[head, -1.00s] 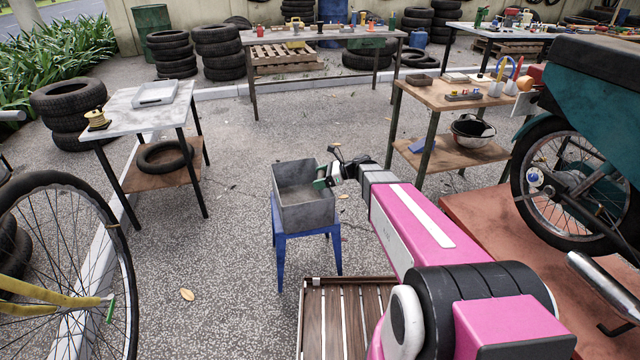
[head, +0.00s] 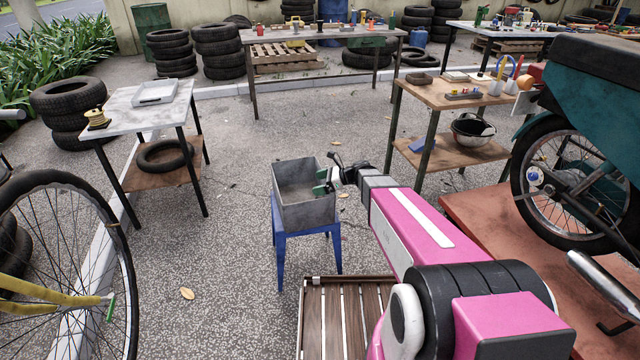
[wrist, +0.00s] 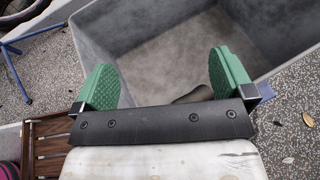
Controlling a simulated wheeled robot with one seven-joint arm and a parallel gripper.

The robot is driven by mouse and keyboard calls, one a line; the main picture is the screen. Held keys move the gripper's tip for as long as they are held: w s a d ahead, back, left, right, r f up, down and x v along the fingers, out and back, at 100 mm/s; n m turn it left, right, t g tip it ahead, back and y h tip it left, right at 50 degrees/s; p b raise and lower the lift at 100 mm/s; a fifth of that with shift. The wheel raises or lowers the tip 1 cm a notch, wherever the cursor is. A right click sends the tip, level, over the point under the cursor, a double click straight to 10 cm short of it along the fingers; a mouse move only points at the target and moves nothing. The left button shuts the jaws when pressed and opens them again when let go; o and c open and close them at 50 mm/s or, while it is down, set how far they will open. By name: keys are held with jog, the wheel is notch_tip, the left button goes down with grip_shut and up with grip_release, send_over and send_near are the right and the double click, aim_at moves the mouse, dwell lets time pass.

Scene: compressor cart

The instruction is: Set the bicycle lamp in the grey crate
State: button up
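The grey crate (head: 305,215) stands on a blue stool, its open top facing up. My gripper (head: 320,182) is at the crate's right side, with its green fingers over the opening. In the wrist view my gripper (wrist: 165,82) has its two green fingers wide apart, and the crate's grey floor and walls (wrist: 135,25) show beyond them. A small dark grey-brown rounded thing (wrist: 193,95) shows low between the fingers, nearer the right one. It may be the bicycle lamp, but most of it is hidden behind my gripper's black bar. No lamp can be made out in the head view.
The blue stool (head: 281,255) carries the crate. A slatted wooden surface (head: 335,320) is just in front of it. A wooden table (head: 455,92) with a lower shelf stands to the right, a white-topped table (head: 130,112) to the left. Open paving lies left of the stool.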

jog(key=shift+r, duration=0.1)
jog(key=v, duration=1.2)
jog(key=s+d+f+n+h, duration=0.2)
jog(key=s+d+n+h, duration=0.2)
jog(key=s+n, duration=0.5)
jog(key=s+d+f+n+g+h, duration=0.1)
jog(key=s+d+n+h, duration=0.3)
jog(key=s+n+h, duration=0.5)
jog(key=shift+s+f+n+g, duration=0.2)
jog(key=shift+f+n+g, duration=0.1)
jog(key=shift+f+n, duration=0.3)
jog(key=shift+r, duration=0.1)
